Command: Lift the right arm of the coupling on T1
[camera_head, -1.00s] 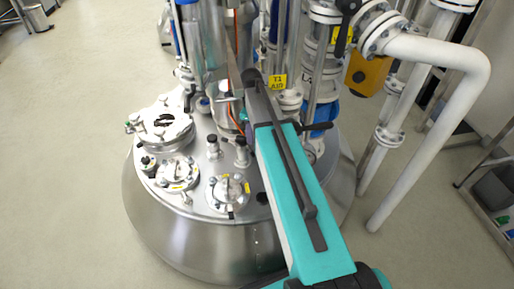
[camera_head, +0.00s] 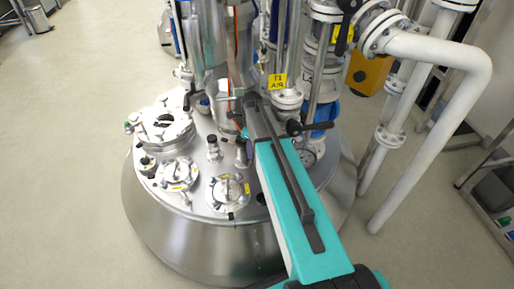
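The yellow T1 AIR label (camera_head: 277,81) hangs on the pipework above the steel vessel lid. My teal and black arm reaches up from the bottom edge. My gripper (camera_head: 246,98) is at its far end, just left of and below the label, among the fittings. Its fingers are too small and too hidden to tell open from shut. A black lever (camera_head: 312,127) sticks out to the right of my arm. A smaller dark handle (camera_head: 188,100) shows on the left. The coupling itself is largely covered by my arm, and I cannot tell whether my gripper touches its right arm.
The vessel lid (camera_head: 205,143) carries a round hatch (camera_head: 165,127), ports and valves. Upright pipes crowd the back. A thick white pipe (camera_head: 440,120) bends down at the right, near a yellow box (camera_head: 368,72). The floor (camera_head: 60,180) at the left is clear.

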